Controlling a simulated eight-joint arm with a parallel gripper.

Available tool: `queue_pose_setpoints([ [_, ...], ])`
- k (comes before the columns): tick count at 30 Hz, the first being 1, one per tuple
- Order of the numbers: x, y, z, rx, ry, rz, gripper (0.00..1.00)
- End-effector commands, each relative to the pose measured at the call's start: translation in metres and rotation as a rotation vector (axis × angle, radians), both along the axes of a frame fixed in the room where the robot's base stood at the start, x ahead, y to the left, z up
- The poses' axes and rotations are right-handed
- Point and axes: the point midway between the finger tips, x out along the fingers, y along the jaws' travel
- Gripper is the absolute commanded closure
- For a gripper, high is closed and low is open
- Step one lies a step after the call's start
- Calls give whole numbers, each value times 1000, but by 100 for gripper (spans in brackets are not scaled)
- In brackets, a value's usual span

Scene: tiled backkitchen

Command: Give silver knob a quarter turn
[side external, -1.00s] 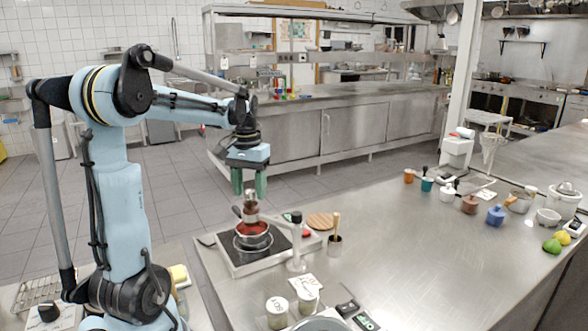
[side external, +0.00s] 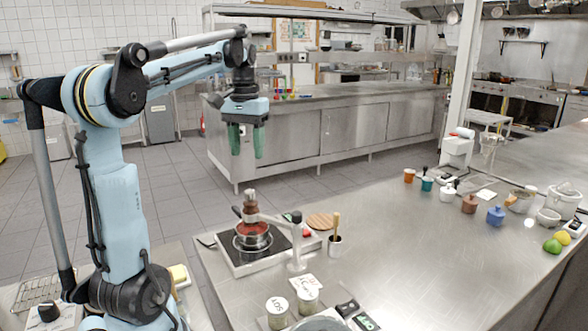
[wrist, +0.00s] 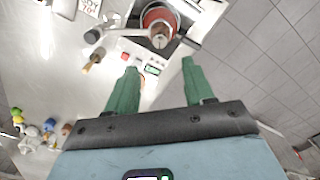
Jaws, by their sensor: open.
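A small silver-topped upright cylinder (side external: 250,197), which looks like the silver knob, stands above a red-filled pan (side external: 252,230) on the black hotplate (side external: 228,254). An arm from a small stand (side external: 297,250) reaches to it. In the wrist view the round silver top (wrist: 160,39) shows beyond the fingertips, over the red pan (wrist: 154,16). My gripper (side external: 246,150) hangs above the cylinder, clear of it, fingers pointing down. Its two green fingers (wrist: 160,68) are apart with nothing between them. Any mark showing the knob's angle is too small to tell.
A pot with a wooden-handled tool (side external: 335,242) and a round wooden board (side external: 320,221) stand right of the hotplate. Labelled jars (side external: 277,312) stand in front. Several small pots and fruit sit farther right. The middle of the steel counter is clear.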

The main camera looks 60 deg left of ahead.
Motion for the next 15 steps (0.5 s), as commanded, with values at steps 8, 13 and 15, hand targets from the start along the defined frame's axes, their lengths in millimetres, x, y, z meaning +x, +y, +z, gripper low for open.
queue_pose_setpoints([
  [8, 0, 0, 16, 0, 0, 0, 47],
  [13, 0, 0, 16, 0, 0, 0, 47],
  [15, 0, 0, 16, 0, 0, 0, 47],
])
